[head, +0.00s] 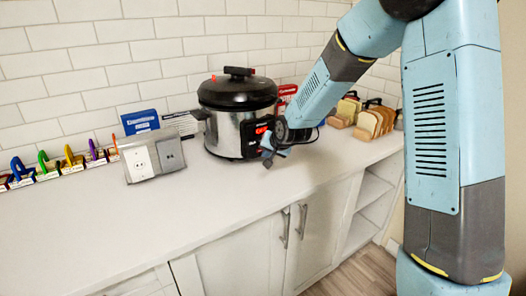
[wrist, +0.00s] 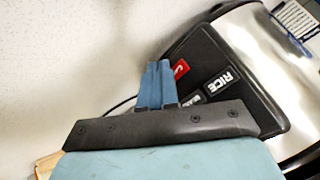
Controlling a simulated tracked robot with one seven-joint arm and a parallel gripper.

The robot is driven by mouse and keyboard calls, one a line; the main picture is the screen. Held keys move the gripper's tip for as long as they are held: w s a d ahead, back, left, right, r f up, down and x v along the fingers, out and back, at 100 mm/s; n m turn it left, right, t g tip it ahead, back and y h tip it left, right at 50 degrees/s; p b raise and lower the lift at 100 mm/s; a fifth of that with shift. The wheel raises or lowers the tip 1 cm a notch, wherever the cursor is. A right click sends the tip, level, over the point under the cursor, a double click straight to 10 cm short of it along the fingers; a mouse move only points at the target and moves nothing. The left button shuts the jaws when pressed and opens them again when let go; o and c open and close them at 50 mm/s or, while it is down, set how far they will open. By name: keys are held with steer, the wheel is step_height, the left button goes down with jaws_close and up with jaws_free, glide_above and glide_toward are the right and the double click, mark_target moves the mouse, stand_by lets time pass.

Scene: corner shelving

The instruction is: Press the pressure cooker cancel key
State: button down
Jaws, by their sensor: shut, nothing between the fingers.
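The pressure cooker (head: 228,125) is a silver pot with a black lid, standing on the counter against the tiled wall. Its black control panel (wrist: 215,50) shows in the wrist view with a white-lettered RICE key (wrist: 220,82). A red key (wrist: 180,68) with partly hidden white lettering sits on the panel near its edge. My gripper (head: 268,152) is in front of the panel in the head view. In the wrist view my gripper's blue fingers (wrist: 154,72) are together and empty, just left of the red key. I cannot tell whether they touch the panel.
A grey outlet box (head: 152,157), a blue box (head: 140,122) and several coloured padlock-like items stand left of the cooker. Bread slices (head: 372,122) in holders stand to the right. The counter front (head: 200,205) is clear.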

steer(key=shift+s+d, duration=0.2)
steer(key=shift+s, duration=0.15)
steer(key=shift+s+d, duration=0.7)
steer(key=shift+s, duration=0.35)
steer(key=shift+s+d, duration=0.7)
steer(key=shift+s, duration=0.3)
steer(key=s+d+r+n+g+h, duration=0.1)
steer(key=s+d+r+h, duration=0.1)
steer(key=s+d+r, duration=0.7)
steer(key=s+d+r+h, duration=0.2)
steer(key=s+d+r, duration=0.65)
steer(key=s, duration=0.35)
steer(key=s+d+r+g, duration=0.1)
steer(key=s+d+r, duration=0.1)
steer(key=s, duration=0.9)
steer(key=shift+d+n, duration=0.4)
steer(key=shift+r, duration=0.1)
